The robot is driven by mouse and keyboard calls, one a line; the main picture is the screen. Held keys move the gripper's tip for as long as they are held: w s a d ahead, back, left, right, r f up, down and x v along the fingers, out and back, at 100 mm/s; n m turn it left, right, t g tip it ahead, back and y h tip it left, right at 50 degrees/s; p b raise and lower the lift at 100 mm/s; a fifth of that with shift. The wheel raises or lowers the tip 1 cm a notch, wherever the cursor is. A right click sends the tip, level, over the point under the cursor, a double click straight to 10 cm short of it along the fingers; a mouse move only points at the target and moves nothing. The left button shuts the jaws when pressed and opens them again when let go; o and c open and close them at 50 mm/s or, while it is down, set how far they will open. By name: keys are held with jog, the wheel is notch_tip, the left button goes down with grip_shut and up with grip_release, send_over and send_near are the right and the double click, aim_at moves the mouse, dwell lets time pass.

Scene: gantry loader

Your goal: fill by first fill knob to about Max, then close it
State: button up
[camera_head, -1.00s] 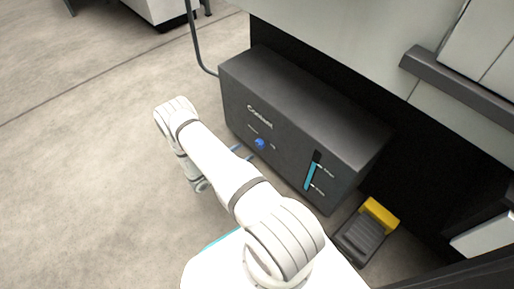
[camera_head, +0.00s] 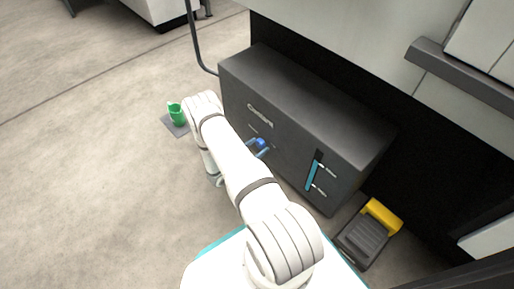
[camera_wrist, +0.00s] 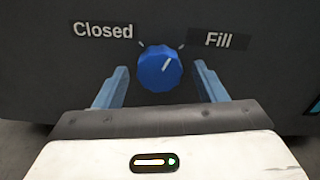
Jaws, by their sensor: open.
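The blue fill knob (camera_wrist: 160,68) is on the dark coolant box's front, between the labels Closed (camera_wrist: 103,31) and Fill (camera_wrist: 218,40). Its white mark points up and right, toward the Fill side. My gripper (camera_wrist: 161,75) is open, with one blue finger on each side of the knob; a gap shows at both sides. In the head view the knob (camera_head: 261,143) is partly hidden by the fingers. The level gauge (camera_head: 312,175) shows a blue column with its top near the upper mark; the small labels are too blurred to read.
The coolant box (camera_head: 305,95) stands under the pale machine. A black and yellow foot pedal (camera_head: 368,235) is on the floor at right. A green cup-like object (camera_head: 177,114) stands on a grey mat at left. Open floor lies at left.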

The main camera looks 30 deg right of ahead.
jog(key=shift+c, duration=0.2)
jog(key=c, duration=1)
jog(key=shift+o, duration=0.2)
jog(key=n, duration=0.3)
jog(key=shift+n+b, duration=0.3)
jog(key=shift+b, duration=0.1)
jog(key=n, duration=0.3)
jog(key=shift+s+n, duration=0.1)
jog(key=shift+n, duration=0.2)
jog(key=n+b, duration=0.1)
jog(key=n, duration=0.5)
jog(key=shift+r, duration=0.15)
jog(key=shift+n, duration=0.4)
